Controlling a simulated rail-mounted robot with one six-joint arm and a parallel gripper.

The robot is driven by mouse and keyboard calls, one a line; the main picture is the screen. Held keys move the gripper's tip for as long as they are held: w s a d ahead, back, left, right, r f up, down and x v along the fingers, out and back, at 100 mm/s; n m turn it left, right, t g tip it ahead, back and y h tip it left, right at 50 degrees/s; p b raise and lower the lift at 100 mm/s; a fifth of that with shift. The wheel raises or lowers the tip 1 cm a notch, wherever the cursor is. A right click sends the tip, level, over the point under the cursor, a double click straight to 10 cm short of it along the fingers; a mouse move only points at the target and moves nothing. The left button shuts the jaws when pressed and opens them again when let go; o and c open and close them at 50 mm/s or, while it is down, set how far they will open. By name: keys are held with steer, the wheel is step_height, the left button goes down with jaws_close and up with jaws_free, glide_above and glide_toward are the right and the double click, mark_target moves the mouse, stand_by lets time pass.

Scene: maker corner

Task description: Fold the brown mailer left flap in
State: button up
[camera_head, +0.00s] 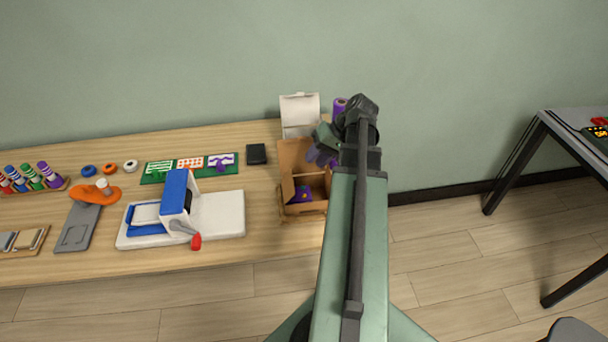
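The brown mailer (284,199) is an open cardboard box near the right end of the wooden table, in the head view. A tall brown panel stands or leans at its back, and a short flap lies along its front edge. A purple item (303,195) lies inside. I cannot clearly make out the left flap's angle. My gripper (318,152) is over the back right part of the mailer. My arm hides most of it and the mailer's right side. I cannot tell whether its fingers are apart or touch the cardboard.
A white open box (300,110) and a purple roll (338,107) stand behind the mailer. A small black block (256,154) and a blue-and-white crank machine (175,208) are to its left. A dark-framed table (540,125) stands at far right.

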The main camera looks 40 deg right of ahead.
mark_target(292, 181)
steer(key=b+x, duration=0.8)
steer(key=x, duration=0.2)
steer(key=shift+w+f, duration=0.25)
steer(key=shift+f, duration=0.05)
steer(key=shift+w+a+f+b, duration=0.15)
steer(key=shift+w+a+b, duration=0.05)
steer(key=shift+b, duration=0.15)
jaws_close()
